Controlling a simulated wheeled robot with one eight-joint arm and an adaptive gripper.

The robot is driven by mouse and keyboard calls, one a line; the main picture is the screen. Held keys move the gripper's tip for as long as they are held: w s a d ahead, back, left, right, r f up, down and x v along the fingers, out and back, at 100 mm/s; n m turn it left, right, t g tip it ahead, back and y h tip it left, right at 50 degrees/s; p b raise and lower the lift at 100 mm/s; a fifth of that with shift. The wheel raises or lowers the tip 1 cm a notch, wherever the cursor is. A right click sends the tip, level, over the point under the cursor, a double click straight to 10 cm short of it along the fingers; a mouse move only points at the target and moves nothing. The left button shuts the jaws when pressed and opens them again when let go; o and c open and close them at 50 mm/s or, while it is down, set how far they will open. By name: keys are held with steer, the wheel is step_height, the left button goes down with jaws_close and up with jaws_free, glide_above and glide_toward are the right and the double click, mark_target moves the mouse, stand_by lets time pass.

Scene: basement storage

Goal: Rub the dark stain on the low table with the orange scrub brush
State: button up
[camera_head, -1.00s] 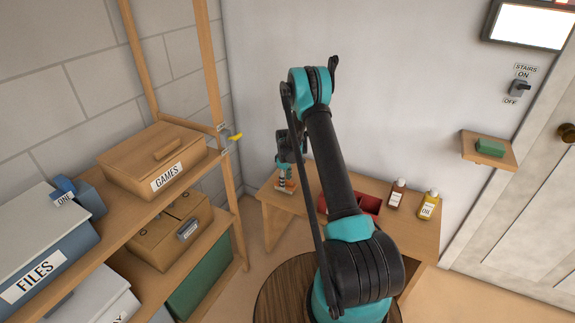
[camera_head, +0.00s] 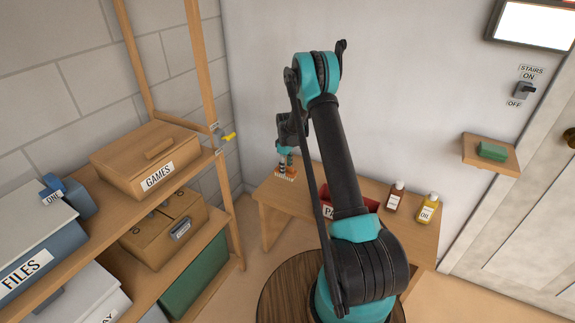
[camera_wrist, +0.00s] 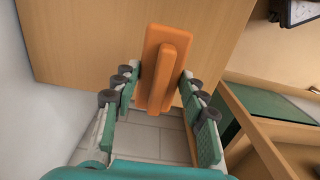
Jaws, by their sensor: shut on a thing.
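The orange scrub brush (camera_wrist: 163,65) is between the fingers of my gripper (camera_wrist: 157,80) in the wrist view. Whether the bristles touch the tabletop is hard to tell.
A red labelled box (camera_head: 364,204) stands mid-table, partly behind my arm. A wooden shelf unit (camera_head: 228,205) is left of the table, and the wall is close behind.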

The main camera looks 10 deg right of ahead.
steer(key=shift+r, duration=1.1)
